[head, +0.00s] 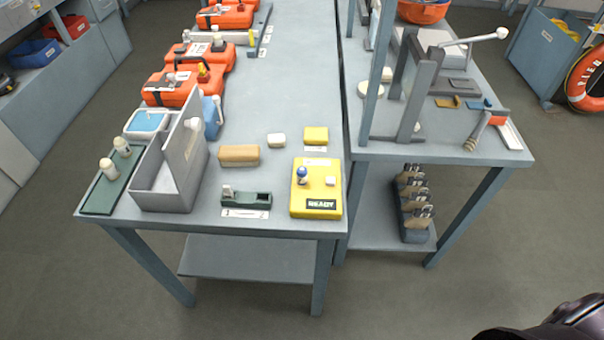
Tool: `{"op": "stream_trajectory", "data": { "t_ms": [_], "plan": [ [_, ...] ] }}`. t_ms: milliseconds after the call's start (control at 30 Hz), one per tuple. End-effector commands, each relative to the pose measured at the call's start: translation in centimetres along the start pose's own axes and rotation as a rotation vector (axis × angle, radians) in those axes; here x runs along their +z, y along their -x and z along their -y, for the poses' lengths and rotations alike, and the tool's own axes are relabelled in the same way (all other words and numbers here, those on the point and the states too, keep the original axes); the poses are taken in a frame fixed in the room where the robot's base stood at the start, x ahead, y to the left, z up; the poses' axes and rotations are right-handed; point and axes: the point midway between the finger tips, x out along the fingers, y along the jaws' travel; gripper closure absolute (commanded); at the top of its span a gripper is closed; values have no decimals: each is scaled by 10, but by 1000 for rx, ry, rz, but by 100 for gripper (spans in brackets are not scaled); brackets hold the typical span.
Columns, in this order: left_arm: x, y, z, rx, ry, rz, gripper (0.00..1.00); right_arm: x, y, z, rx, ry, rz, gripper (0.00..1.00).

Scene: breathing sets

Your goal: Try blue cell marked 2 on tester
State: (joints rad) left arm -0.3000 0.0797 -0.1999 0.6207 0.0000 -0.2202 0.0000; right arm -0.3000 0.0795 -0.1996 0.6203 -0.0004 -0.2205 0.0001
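The yellow tester (298,208) lies on the front right part of the left table, and its dark display reads READY. A small blue-topped piece (302,172) stands upright on the tester, beside a small white block (330,181). I cannot read a number on the blue piece, so I cannot tell if it is the cell marked 2. A dark green holder (256,199) with a pale upright piece at its left end lies left of the tester, with a label in front. Neither gripper is in view; only a dark part of mine shows at the bottom right.
A grey open box (165,200) with a tall panel and a green tray (98,197) with two pale cylinders stand at the left. A tan block (239,155) and a yellow block (316,135) lie behind. Orange cases (170,90) line the back left. A second table stands right.

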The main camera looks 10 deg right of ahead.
Motion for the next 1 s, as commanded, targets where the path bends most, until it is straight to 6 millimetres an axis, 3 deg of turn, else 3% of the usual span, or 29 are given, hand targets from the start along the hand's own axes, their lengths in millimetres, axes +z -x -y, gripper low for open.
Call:
{"op": "stream_trajectory", "data": {
  "t_ms": [33,300,1000],
  "plan": [
    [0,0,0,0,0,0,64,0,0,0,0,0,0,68],
    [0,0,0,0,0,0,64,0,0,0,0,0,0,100],
    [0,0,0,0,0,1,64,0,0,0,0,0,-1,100]
  ]
}}
